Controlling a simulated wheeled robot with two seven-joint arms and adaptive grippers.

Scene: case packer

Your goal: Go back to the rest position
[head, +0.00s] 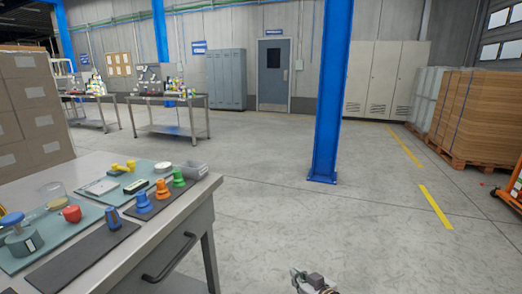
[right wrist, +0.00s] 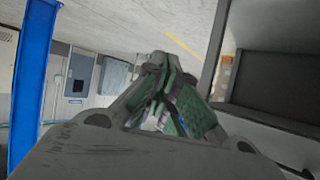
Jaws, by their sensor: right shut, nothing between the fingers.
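My right gripper (head: 308,280) shows at the bottom edge of the head view, over the bare floor and to the right of the workbench. Its fingers also show in the right wrist view (right wrist: 165,95), where they are together with nothing held between them. My left gripper is not in the head view. The workbench (head: 190,220) stands at the left with mats and several parts on it. The right gripper is apart from the bench and touches nothing that I can see.
A blue column (head: 328,110) rises from the floor ahead. Stacked cardboard on a pallet (head: 475,115) stands at the right. The floor in the middle (head: 260,170) is clear.

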